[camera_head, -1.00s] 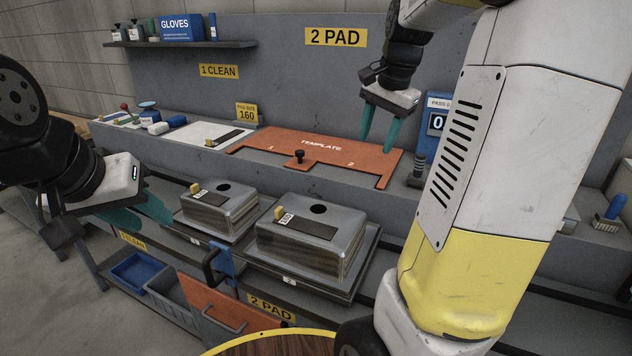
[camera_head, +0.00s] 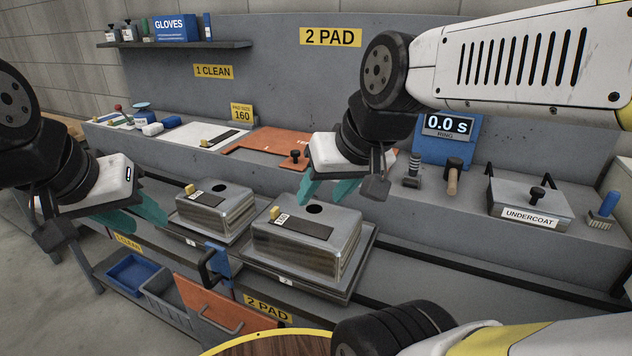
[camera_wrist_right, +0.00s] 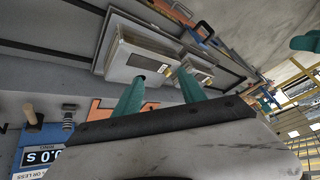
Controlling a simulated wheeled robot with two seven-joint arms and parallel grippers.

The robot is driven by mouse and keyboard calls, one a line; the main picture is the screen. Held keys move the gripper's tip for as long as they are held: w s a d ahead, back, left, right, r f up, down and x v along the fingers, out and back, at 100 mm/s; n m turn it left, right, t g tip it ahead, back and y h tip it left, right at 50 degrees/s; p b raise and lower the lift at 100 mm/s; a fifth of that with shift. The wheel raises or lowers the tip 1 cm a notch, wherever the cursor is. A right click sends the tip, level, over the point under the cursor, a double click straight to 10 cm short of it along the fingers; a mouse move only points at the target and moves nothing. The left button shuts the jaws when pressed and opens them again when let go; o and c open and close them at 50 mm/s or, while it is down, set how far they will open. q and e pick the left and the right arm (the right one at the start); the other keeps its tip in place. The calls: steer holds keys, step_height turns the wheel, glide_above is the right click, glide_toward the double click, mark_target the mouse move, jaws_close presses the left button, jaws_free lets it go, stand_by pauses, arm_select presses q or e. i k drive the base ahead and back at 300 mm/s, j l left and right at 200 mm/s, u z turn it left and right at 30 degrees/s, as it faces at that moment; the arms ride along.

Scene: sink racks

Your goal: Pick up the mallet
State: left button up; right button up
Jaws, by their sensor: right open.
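The mallet (camera_head: 452,180), with a dark head and a pale wooden handle, stands head-up on the ledge below the timer. In the right wrist view, what looks like the mallet (camera_wrist_right: 31,116) is at the left, beside the timer. My right gripper (camera_head: 324,192) is open and empty, left of the mallet and apart from it, near the larger metal block. Its teal fingers (camera_wrist_right: 160,92) are spread in the wrist view. My left gripper (camera_head: 146,218) is open and empty at the left, far from the mallet.
A dark ribbed tool (camera_head: 413,170) stands close left of the mallet, and the blue timer (camera_head: 432,147) is behind it. The UNDERCOAT box (camera_head: 530,205) is to the right. Metal blocks (camera_head: 305,240) (camera_head: 213,210) sit on the front shelf, before the orange template (camera_head: 262,143).

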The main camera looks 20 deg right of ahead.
mark_target(454, 165)
steer(key=z, duration=1.6)
